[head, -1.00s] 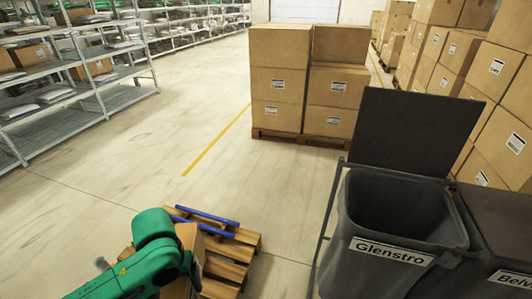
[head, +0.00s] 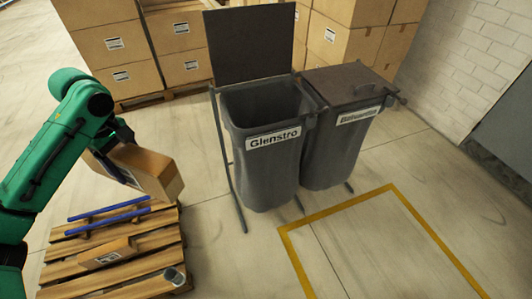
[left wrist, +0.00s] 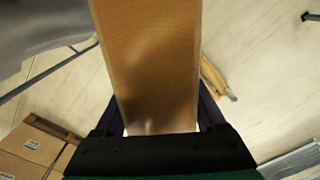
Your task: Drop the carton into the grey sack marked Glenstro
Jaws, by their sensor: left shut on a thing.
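The carton (head: 158,176), a brown box, is held tilted in the air by my left gripper (head: 122,165) above the pallet's far side. In the left wrist view the carton (left wrist: 150,60) fills the space between the two dark fingers of the left gripper (left wrist: 160,112). The grey sack marked Glenstro (head: 265,165) stands upright to the right of the carton, apart from it. Its dark lid (head: 250,43) is raised behind and its top is open. The bottom of its inside is hidden. My right gripper is out of view.
A second grey sack (head: 335,155) with a shut lid adjoins on the right. A wooden pallet (head: 60,272) bears blue bars (head: 108,217) and a small brown box (head: 107,252). Stacked cartons (head: 105,45) stand behind. Floor inside the yellow lines (head: 345,213) is clear.

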